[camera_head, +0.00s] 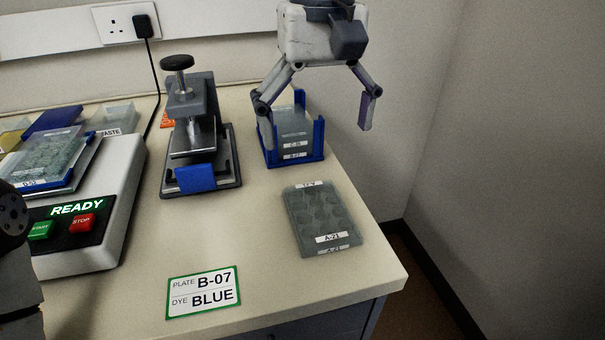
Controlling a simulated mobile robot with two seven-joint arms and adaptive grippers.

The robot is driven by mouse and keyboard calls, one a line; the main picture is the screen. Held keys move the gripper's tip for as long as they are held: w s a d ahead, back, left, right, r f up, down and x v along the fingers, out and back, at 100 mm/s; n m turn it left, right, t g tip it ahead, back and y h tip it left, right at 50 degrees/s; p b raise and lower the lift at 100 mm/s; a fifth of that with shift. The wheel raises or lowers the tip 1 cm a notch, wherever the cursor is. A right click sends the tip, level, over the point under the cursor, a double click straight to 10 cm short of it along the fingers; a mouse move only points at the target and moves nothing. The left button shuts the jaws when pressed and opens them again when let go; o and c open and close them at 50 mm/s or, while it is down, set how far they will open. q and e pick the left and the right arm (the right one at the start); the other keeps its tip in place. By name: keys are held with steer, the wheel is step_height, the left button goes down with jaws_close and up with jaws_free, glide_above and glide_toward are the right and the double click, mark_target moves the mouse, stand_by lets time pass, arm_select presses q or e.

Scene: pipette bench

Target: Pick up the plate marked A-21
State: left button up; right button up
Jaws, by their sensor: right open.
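The plate marked A-21 (319,213) is a clear grey well plate lying flat on the bench near its right edge. Its label faces the front. My right gripper (318,128) is open above and behind it, over a blue rack (291,161) that holds stacked plates. One finger is in front of the rack's left side and the other hangs past its right side. The right gripper is empty and apart from plate A-21. At the left edge, a dark part of what looks like my left arm shows; its gripper fingers are out of view.
A press-like stand (194,130) with a blue block is left of the rack. A white machine reading READY (120,210) bears a plate at the left. A card reading B-07 BLUE (203,292) lies in front. The bench (330,290) ends just right of the plate; a wall is beyond.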

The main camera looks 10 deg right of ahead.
glide_above(320, 213)
step_height(320, 213, down, 4)
steer(key=shift+w+a+f, duration=0.1)
steer(key=shift+w+f, duration=0.05)
steer(key=shift+f, duration=0.05)
step_height(320, 213, down, 7)
steer(key=shift+f, duration=0.1)
steer(key=c, duration=1.2)
steer(key=shift+c, duration=1)
